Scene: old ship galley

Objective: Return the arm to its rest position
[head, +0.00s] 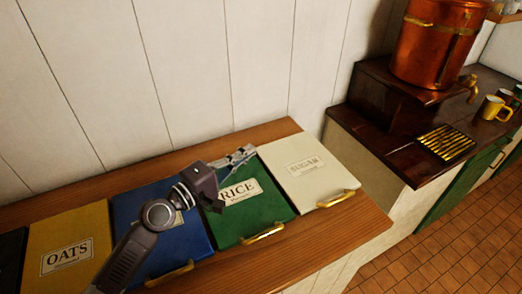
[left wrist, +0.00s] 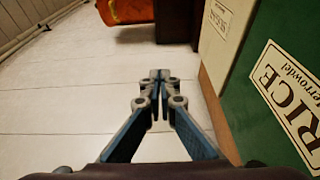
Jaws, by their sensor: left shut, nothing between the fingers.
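My left gripper (head: 243,152) is in the head view, at the end of my arm coming up from the lower left. It is over the back of the bin row, near the back edge of the green RICE bin lid (head: 264,216) and the wall. In the left wrist view its fingers (left wrist: 160,76) meet at the tips and hold nothing. The green RICE bin (left wrist: 285,75) fills the right side of that view. My arm covers part of the blue bin lid (head: 195,236). My right gripper is in neither view.
The bins sit in a wooden counter (head: 362,222); a yellow OATS lid (head: 68,232) is left and a cream lid (head: 300,165) right. Brass handles stick out at the front. A copper urn (head: 436,45), a brass drip grate (head: 445,142) and mugs (head: 492,107) are farther right.

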